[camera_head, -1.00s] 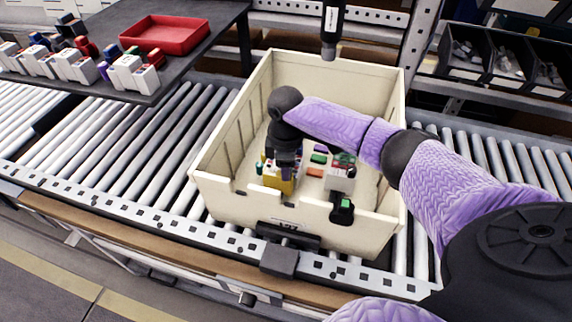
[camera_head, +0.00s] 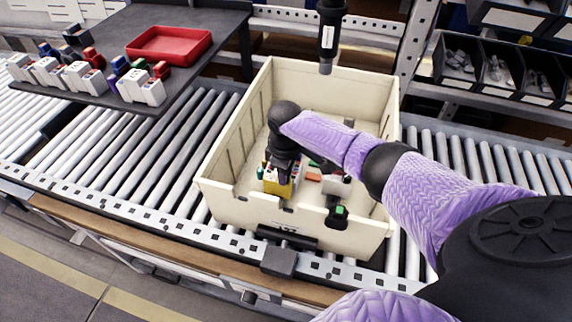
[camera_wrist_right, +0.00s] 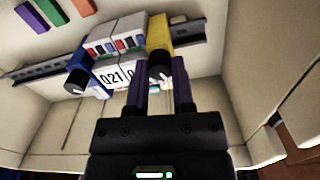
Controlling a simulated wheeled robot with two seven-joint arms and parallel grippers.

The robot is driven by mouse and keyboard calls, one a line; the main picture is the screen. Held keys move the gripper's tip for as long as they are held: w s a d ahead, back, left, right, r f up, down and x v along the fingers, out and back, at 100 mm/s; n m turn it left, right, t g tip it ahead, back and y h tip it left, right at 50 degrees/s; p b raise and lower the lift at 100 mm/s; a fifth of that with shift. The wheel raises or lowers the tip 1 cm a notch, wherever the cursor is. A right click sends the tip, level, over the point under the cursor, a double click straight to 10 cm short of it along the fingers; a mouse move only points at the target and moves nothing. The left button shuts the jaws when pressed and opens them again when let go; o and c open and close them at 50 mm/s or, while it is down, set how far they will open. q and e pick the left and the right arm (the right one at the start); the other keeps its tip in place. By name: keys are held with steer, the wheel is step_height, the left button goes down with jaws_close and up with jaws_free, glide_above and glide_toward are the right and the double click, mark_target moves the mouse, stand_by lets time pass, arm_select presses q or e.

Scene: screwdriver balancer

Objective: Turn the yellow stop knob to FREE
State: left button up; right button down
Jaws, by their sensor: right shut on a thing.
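The yellow block (camera_wrist_right: 158,32) with a round dark stop knob (camera_wrist_right: 160,66) sits on a rail in the cream bin, at the end of a row of modules. The yellow block (camera_head: 278,187) also shows in the head view, near the bin's front left. My right gripper (camera_wrist_right: 160,88) has its two dark purple fingers around the knob and is shut on it. In the head view my right gripper (camera_head: 285,172) points down into the bin and hides part of the block. I cannot read the knob's markings or setting. My left gripper is out of view.
White modules (camera_wrist_right: 112,48) and a blue one with a dark knob (camera_wrist_right: 76,82) stand beside the yellow block. The cream bin (camera_head: 228,130) rests on a roller conveyor. A dark hanging tool (camera_head: 329,38) is above it. A red tray (camera_head: 168,44) lies on the left table.

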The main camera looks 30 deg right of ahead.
steer(key=m+p, duration=0.2)
steer(key=m, duration=0.1)
steer(key=shift+r+m, duration=0.2)
steer(key=shift+m, duration=0.1)
steer(key=m+p, duration=0.1)
steer(key=m, duration=0.1)
steer(key=shift+m, duration=0.4)
steer(key=shift+f+m+p, duration=0.1)
steer(key=shift+m+p, duration=0.45)
steer(key=shift+m, duration=0.35)
steer(key=m, duration=0.3)
steer(key=shift+p, duration=0.4)
steer(key=shift+m, duration=1.5)
